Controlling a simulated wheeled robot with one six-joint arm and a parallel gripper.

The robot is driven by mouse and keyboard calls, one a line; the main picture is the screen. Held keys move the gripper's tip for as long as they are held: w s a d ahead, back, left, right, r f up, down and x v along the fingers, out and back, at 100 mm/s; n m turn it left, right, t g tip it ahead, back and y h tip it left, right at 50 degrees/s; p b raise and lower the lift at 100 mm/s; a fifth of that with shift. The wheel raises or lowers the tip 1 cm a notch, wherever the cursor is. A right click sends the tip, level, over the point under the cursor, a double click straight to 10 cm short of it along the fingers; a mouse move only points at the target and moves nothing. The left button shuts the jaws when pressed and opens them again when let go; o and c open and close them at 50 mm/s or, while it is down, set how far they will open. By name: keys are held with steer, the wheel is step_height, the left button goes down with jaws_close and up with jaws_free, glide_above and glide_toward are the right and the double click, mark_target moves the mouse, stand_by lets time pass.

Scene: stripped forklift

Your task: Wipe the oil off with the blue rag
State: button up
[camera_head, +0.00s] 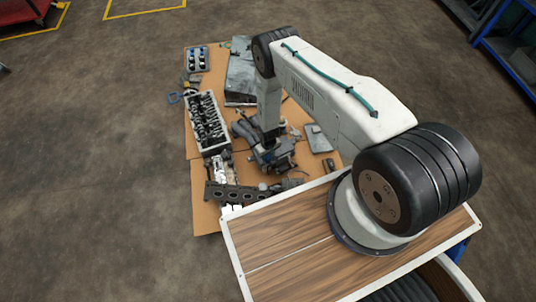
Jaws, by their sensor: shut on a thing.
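My gripper (268,152) points down at the middle of the brown cardboard sheet (207,180), among dark metal parts. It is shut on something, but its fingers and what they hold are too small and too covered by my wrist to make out. I cannot pick out the blue rag for certain. No oil patch can be told apart from the dark parts.
An engine block (208,122) lies left of my gripper, with a dark long metal part (236,195) nearer. A tray of blue-topped pieces (197,59) and a blue-handled tool (174,97) lie farther back. A flat grey part (318,138) lies right.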

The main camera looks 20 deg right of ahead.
steer(key=shift+w, duration=0.1)
steer(key=shift+w+a, duration=0.2)
steer(key=shift+w, duration=1.35)
steer(key=shift+w+a, duration=0.15)
steer(key=shift+w, duration=1.4)
steer(key=shift+s, duration=0.1)
steer(key=shift+s+d+f, duration=0.1)
steer(key=shift+s, duration=0.75)
steer(key=shift+s+d+f, duration=0.1)
steer(key=shift+s, duration=0.75)
steer(key=shift+s+d+r, duration=0.15)
steer(key=shift+s, duration=1.4)
steer(key=shift+w+r, duration=0.1)
